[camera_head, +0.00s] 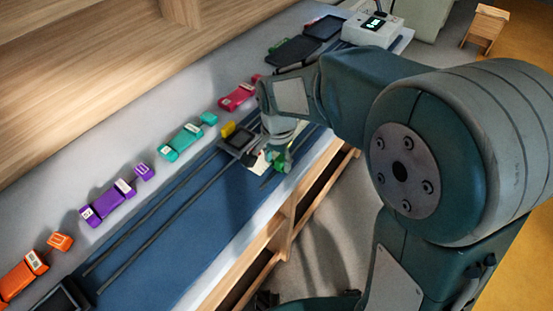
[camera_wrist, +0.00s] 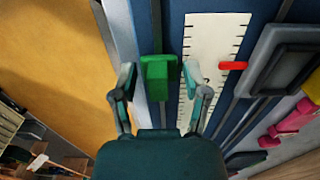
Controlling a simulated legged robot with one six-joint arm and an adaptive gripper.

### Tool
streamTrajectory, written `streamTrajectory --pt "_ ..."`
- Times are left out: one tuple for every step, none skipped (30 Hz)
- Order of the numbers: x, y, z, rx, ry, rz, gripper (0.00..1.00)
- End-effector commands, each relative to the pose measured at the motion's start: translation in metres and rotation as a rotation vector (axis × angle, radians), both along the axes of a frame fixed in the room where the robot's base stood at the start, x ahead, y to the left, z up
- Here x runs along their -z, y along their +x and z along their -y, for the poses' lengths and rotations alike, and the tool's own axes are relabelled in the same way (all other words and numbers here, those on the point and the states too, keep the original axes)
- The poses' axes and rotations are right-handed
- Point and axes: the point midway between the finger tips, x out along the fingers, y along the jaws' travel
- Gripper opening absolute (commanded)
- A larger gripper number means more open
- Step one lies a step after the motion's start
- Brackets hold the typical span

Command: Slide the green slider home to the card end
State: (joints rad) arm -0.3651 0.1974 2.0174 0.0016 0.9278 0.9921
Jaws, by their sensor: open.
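The green slider (camera_wrist: 159,74) is a small block on a dark rail in the wrist view. My gripper (camera_wrist: 158,80) is open, with one fingertip on each side of the slider and a small gap showing beside it. A white card (camera_wrist: 205,50) with black scale marks lies just right of the slider, and a red pointer (camera_wrist: 233,65) reaches its right edge. In the head view the green slider (camera_head: 281,161) is below my gripper (camera_head: 276,149), partly hidden by it. Whether the fingertips touch the slider cannot be told.
A dark-framed tray (camera_wrist: 266,72) stands right of the card. Teal (camera_head: 180,142), purple (camera_head: 108,203) and pink (camera_head: 238,96) car-like pieces line the back of the bench. A blue mat (camera_head: 190,235) with dark rails is clear toward the lower left. The bench's front edge is close by.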

Motion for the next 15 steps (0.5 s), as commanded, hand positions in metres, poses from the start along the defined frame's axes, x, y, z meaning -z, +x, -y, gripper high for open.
streamTrajectory --pt "-0.003 0.001 0.0 0.0 0.001 0.002 0.6" --pt "-0.005 0.001 0.0 0.0 0.001 0.003 0.6" --pt "-0.01 0.001 0.0 0.0 0.001 0.003 0.6" --pt "-0.014 0.001 -0.001 0.0 0.001 0.003 0.6" --pt "-0.02 0.001 -0.001 0.0 0.001 0.005 0.6" --pt "-0.028 0.001 -0.001 0.0 0.001 0.006 0.6" --pt "-0.034 0.001 -0.002 0.0 0.002 0.006 0.6" --pt "-0.04 0.001 -0.002 0.0 0.0 0.005 0.6" --pt "-0.049 0.002 -0.003 0.0 0.001 0.006 0.6" --pt "-0.055 0.001 -0.003 0.0 0.001 0.006 0.6" --pt "-0.061 0.001 -0.003 0.0 0.0 0.005 0.6" --pt "-0.07 0.002 -0.004 0.0 -0.001 0.004 0.6" --pt "-0.076 0.002 -0.004 0.0 -0.001 0.004 0.6" --pt "-0.082 0.002 -0.004 0.0 -0.001 0.004 0.6" --pt "-0.089 0.001 -0.004 0.0 -0.001 0.004 0.6"
